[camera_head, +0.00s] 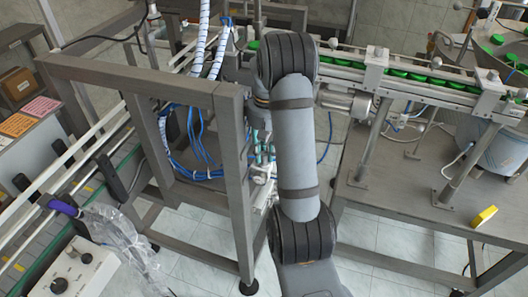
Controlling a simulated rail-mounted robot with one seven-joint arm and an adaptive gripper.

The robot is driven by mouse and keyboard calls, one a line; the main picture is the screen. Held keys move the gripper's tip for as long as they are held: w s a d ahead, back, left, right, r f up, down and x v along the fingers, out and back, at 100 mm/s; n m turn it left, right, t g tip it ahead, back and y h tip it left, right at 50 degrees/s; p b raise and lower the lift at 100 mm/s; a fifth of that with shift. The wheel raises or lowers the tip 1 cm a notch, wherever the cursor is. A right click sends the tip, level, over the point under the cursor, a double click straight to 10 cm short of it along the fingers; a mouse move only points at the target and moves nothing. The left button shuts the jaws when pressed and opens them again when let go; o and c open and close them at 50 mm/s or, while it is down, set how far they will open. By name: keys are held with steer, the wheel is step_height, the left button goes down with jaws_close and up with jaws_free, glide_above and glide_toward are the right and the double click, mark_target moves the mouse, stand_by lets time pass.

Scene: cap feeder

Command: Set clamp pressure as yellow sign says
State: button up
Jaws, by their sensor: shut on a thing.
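My arm's grey links rise through the middle of the view. A dark part of my wrist shows just left of the upper elbow. My gripper's fingertips are hidden behind the arm, so what they touch does not show. Pale fittings (263,172) with blue tubes show just left of the arm, inside the grey frame; I cannot tell whether they belong to the clamp pressure control. No gauge or readable yellow sign shows. A small yellow block (484,215) lies on the right table; no writing shows on it.
A grey metal frame (228,150) stands close left of my arm. A rail with green caps (412,76) crosses the upper right above a grey table (400,195). A control box (87,272) with black knobs and orange and pink cards (41,107) are at left.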

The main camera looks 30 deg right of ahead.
mark_target(265, 153)
jaws_close()
steer(key=shift+f+m+b, duration=0.1)
steer(key=shift+m+b, duration=0.45)
steer(key=shift+m, duration=0.05)
steer(key=o, duration=0.7)
jaws_free()
step_height(265, 153, up, 12)
steer(key=shift+d, duration=0.2)
